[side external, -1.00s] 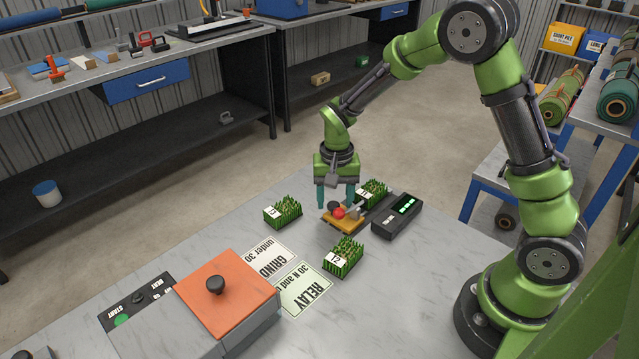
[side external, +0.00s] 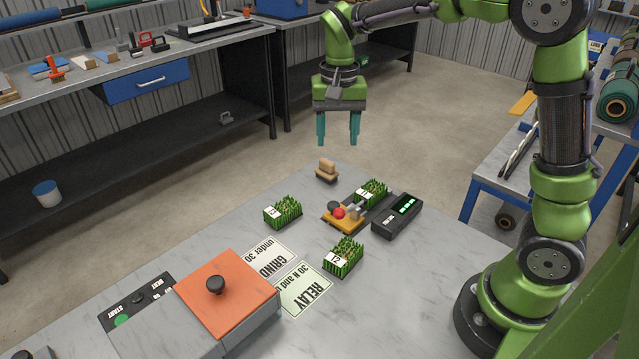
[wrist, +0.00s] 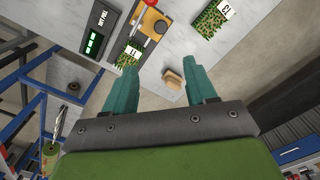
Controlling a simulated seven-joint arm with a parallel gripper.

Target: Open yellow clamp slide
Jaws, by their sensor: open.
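The yellow clamp slide (side external: 337,222) sits on the table with a red knob (side external: 339,212), a black knob and a grey metal part on it. Turf piece 11 (side external: 373,190) stands at its far end, touching or very close. In the wrist view the yellow clamp (wrist: 153,22) shows at the top, with turf piece 11 (wrist: 130,56) below it. My gripper (side external: 338,142) is open and empty, with teal fingers, raised well above and behind the clamp. Its fingertips (wrist: 163,78) also show apart in the wrist view.
Turf pieces 13 (side external: 283,212) and 12 (side external: 344,258) stand beside the clamp. A black meter with a green display (side external: 397,215) is to its right. A small wooden block (side external: 326,171) stands near the far table edge. An orange-lidded box (side external: 228,291) is at the front left.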

